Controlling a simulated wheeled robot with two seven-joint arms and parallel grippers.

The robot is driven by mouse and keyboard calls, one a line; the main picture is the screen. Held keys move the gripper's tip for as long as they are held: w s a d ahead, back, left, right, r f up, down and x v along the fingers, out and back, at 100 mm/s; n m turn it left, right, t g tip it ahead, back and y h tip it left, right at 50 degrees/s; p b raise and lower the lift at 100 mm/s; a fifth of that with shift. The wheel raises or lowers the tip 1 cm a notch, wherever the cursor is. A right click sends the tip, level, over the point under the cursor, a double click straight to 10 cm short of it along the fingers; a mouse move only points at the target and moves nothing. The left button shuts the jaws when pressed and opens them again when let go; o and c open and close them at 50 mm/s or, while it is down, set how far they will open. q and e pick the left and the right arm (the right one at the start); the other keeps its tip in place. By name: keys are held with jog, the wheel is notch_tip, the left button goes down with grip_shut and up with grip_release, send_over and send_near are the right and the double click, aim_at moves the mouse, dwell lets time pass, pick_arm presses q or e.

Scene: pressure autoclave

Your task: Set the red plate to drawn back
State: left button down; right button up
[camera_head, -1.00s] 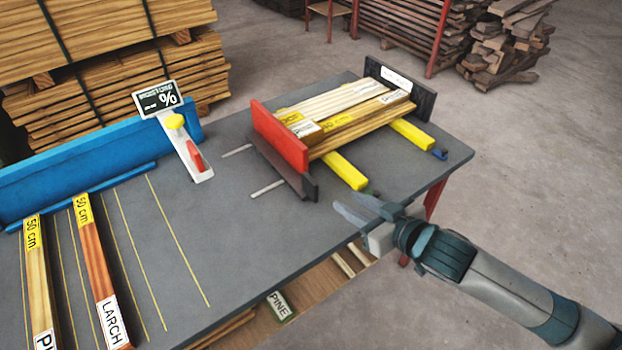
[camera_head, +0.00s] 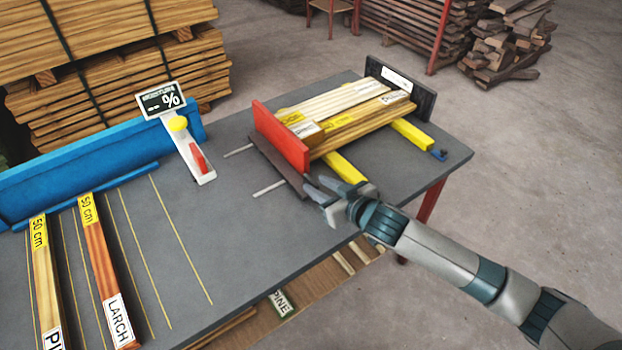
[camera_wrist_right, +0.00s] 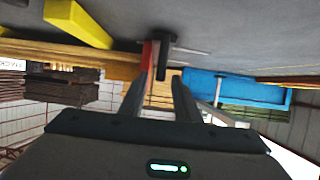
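The red plate (camera_head: 280,135) stands upright on the grey table, against the near-left ends of the stacked boards. A dark bar (camera_head: 272,160) runs along its left side; its near end is partly hidden by my right gripper. My right gripper (camera_head: 323,187) is at the near end of the plate and bar, with its fingers apart. In the right wrist view, a black handle (camera_wrist_right: 162,58) shows in line with the gap between the fingers (camera_wrist_right: 161,80), beside the red plate (camera_wrist_right: 147,52). I cannot tell whether the fingers touch it. My left gripper is not in view.
Boards (camera_head: 345,115) lie on yellow bars (camera_head: 346,168) between the red plate and a dark end plate (camera_head: 400,87). Two light slots (camera_head: 269,188) mark the tabletop left of the red plate. A moisture meter (camera_head: 188,148) and a blue fence (camera_head: 90,160) are farther left.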

jog(key=shift+x, duration=2.15)
grip_shut()
